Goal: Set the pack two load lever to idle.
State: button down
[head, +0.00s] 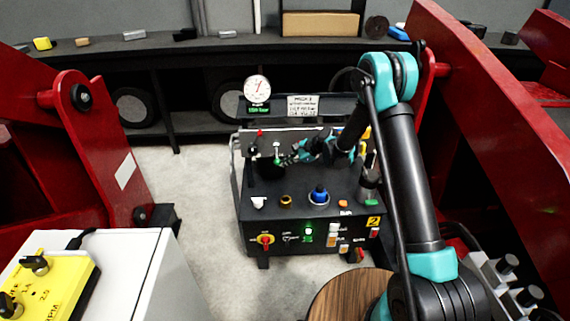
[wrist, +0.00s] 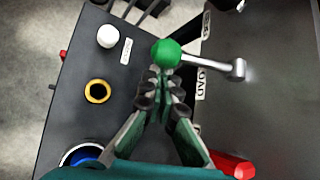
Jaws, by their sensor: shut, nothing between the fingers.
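The load lever has a green ball knob (wrist: 166,53) on a silver arm (wrist: 208,62) that runs right to a pivot on the grey panel in the wrist view. A label reading LOAD (wrist: 200,85) is beside the arm; a second label (wrist: 206,25) is higher on the panel and hard to read. My gripper (wrist: 162,85) is shut and empty, its fingertips just below the knob. I cannot tell whether they touch it. In the head view my gripper (head: 287,160) reaches over the dark pack (head: 310,205), which bears a yellow 2 plate (head: 373,221).
The pack's top carries a white knob (wrist: 108,36), a yellow-ringed hole (wrist: 97,91) and a blue knob (head: 318,196). A dial gauge (head: 257,89) stands at the back. Red frames (head: 120,150) flank the pack. Concrete floor is clear at its left.

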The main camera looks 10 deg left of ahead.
aim_at(278, 160)
jog(key=shift+r, duration=0.1)
jog(key=r+g, duration=0.1)
jog(key=r+m+g+h, duration=0.1)
jog(key=r+m+g, duration=0.1)
jog(key=shift+s+d+r+g, duration=0.1)
jog(key=shift+s+r+g, duration=0.15)
jog(key=shift+s+g, duration=0.15)
jog(key=shift+r, duration=0.65)
jog(key=shift+w+r, duration=0.25)
jog(key=shift+r, duration=0.75)
